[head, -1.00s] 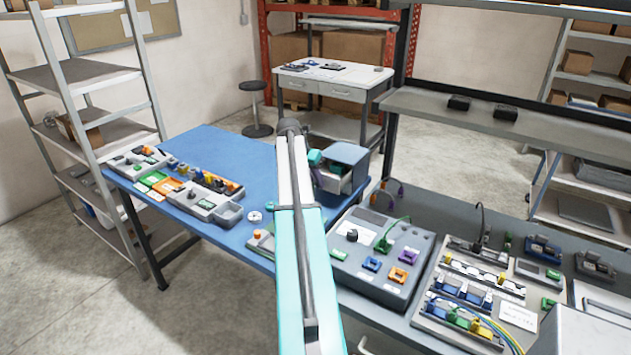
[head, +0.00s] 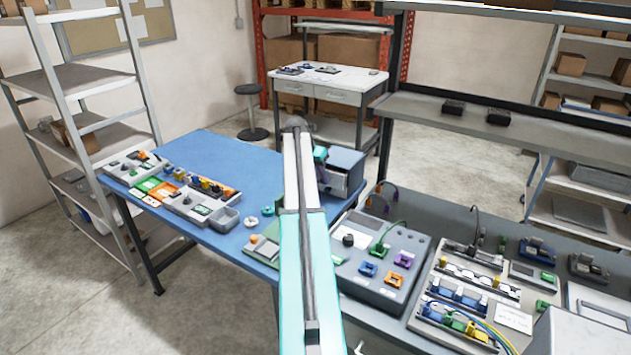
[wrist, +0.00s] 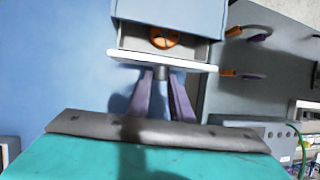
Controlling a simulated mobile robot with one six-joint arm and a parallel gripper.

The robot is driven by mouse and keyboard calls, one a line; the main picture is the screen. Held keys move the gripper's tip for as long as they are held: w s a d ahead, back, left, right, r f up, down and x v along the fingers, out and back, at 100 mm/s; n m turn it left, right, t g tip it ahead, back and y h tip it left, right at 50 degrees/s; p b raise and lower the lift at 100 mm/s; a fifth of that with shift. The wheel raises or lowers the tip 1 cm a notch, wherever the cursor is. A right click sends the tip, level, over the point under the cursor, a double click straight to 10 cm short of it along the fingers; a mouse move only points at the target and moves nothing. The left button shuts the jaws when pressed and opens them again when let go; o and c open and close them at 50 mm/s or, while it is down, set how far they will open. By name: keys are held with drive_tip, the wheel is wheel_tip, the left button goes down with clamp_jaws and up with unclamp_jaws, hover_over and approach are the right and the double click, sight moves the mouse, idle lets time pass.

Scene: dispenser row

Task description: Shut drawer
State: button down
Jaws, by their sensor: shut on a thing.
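A small blue-grey cabinet (head: 347,158) stands at the right end of the blue table; its lower part also fills the top of the wrist view (wrist: 170,10). Its drawer is partly open, with a pale front edge (wrist: 160,58) and an orange round thing (wrist: 163,38) inside. My gripper (wrist: 162,80) has its two purple fingers close together at the drawer's front, shut on the small dark handle (wrist: 163,72). In the head view my arm hides part of the drawer, and the fingers are hard to make out.
The blue table (head: 225,155) has a clear middle. Grey trays with coloured parts (head: 200,205) lie at its left front. A grey control panel (head: 380,265) stands on the bench right of my arm. Cables (wrist: 255,30) hang close right of the cabinet in the wrist view.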

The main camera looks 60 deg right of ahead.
drive_tip(key=d, duration=0.3)
drive_tip(key=shift+d+r, duration=0.1)
drive_tip(key=shift+d, duration=0.4)
drive_tip(key=shift+r, duration=0.1)
drive_tip(key=c, duration=1.6)
unclamp_jaws()
drive_tip(key=shift+d, duration=0.1)
drive_tip(key=shift+o, duration=0.2)
drive_tip(key=shift+v, duration=0.8)
drive_tip(key=b+v, duration=0.3)
drive_tip(key=v, duration=0.9)
